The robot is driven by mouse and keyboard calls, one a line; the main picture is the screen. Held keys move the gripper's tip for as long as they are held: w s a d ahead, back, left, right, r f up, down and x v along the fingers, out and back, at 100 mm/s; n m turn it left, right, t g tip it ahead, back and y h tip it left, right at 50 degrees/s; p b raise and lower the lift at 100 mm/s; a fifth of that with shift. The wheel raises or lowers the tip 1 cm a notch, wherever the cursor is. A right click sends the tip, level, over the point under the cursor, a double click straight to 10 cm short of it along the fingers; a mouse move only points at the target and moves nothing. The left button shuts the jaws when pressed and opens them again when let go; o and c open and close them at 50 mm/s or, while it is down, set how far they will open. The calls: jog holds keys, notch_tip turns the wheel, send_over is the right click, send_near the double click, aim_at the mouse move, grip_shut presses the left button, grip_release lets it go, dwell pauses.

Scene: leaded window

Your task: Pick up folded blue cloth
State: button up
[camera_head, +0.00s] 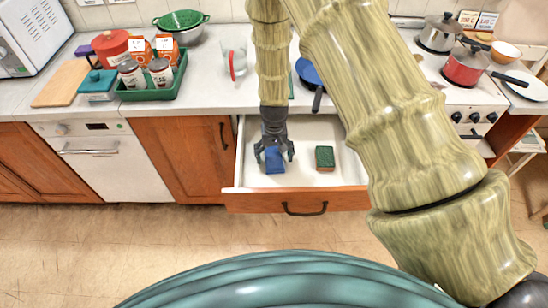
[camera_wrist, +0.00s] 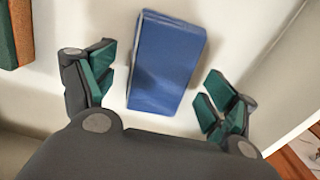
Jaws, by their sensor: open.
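The folded blue cloth (camera_head: 275,161) lies flat in the open white drawer (camera_head: 262,182), left of the drawer's middle. In the wrist view the cloth (camera_wrist: 166,62) is a blue rectangle, slightly tilted, between and just beyond my fingers. My gripper (camera_head: 273,155) points down into the drawer over the cloth. In the wrist view my gripper (camera_wrist: 158,98) has its fingers wide apart, one on each side of the cloth, with gaps to both sides. It holds nothing. The exact height of the fingertips above the cloth cannot be told.
A green and brown sponge (camera_head: 325,158) lies in the drawer to the right; it shows at the wrist view's upper left (camera_wrist: 12,36). The drawer's wooden front (camera_head: 330,199) is near. Above, the counter holds a green tray (camera_head: 155,92) and a blue pan (camera_head: 308,72).

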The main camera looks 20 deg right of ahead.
aim_at(275, 157)
jog(key=shift+f, duration=0.2)
jog(key=shift+s+r, duration=0.15)
jog(key=shift+s, duration=0.1)
jog(key=shift+w, duration=0.15)
jog(key=c, duration=1)
jog(key=shift+r+b, duration=1.4)
jog(key=shift+r, duration=3.55)
